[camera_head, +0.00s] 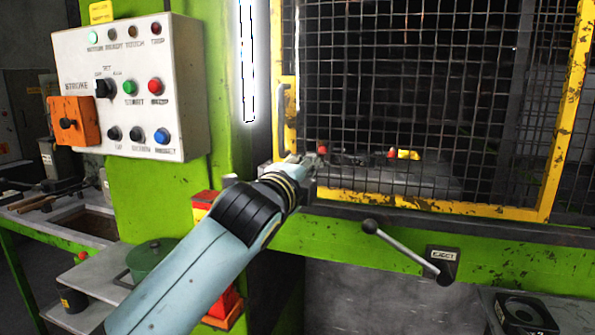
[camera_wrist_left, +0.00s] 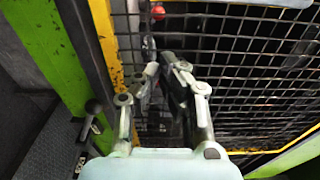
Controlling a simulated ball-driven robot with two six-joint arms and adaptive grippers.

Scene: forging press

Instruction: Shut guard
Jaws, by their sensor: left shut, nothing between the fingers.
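The guard is a black wire mesh in a chipped yellow frame (camera_head: 430,205). It stands across the front of the green press, and its lower bar lies close above the press's front ledge. I cannot tell whether it is latched. My left gripper (camera_head: 310,163) is shut and empty, in front of the guard's lower left corner, just below the handle. In the left wrist view the gripper (camera_wrist_left: 165,68) is in front of the mesh (camera_wrist_left: 240,70), beside the yellow frame post (camera_wrist_left: 105,38). Contact is unclear.
A control box (camera_head: 135,90) with buttons and an orange switch (camera_head: 75,121) is at left. A lever (camera_head: 405,250) with a black knob sticks out below the guard, by the EJECT plate. Red knobs (camera_head: 322,150) show near the gripper. A shelf with a green pot (camera_head: 152,258) is lower left.

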